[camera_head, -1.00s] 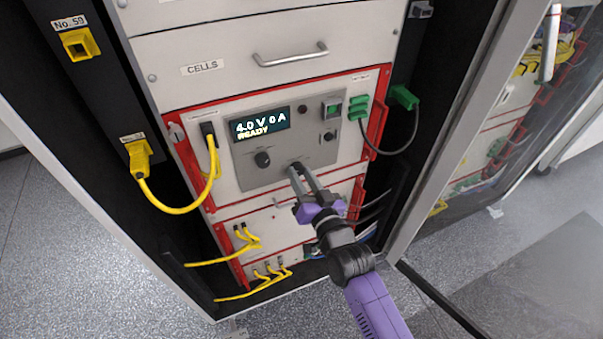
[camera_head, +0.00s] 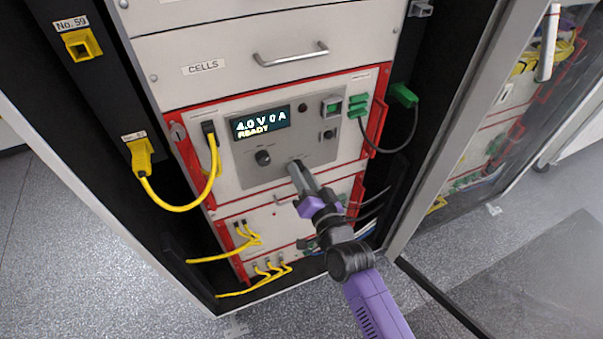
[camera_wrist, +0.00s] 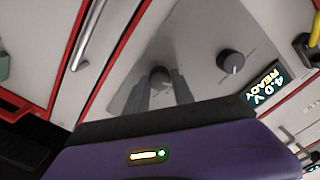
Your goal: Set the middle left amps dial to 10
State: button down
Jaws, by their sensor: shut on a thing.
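The cycler panel (camera_head: 240,165) is a grey plate in a red-framed unit, and its display (camera_head: 262,123) reads 4.0 V 0 A and READY. Two dark round dials sit below the display. The left dial (camera_head: 263,158) is free; it also shows in the wrist view (camera_wrist: 231,62). My gripper (camera_head: 295,166) is shut on the right dial, which its fingers mostly hide in the head view. In the wrist view the right dial (camera_wrist: 160,76) shows between the two fingertips (camera_wrist: 162,88). The small dial markings are too fine to read.
A drawer with a metal handle (camera_head: 290,58) is above. The open cabinet door (camera_head: 440,130) stands right of my arm.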

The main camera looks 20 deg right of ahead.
jog(key=c, duration=1.1)
grip_release()
jog(key=s+b, duration=0.1)
jog(key=s, duration=0.6)
jog(key=shift+s, duration=0.4)
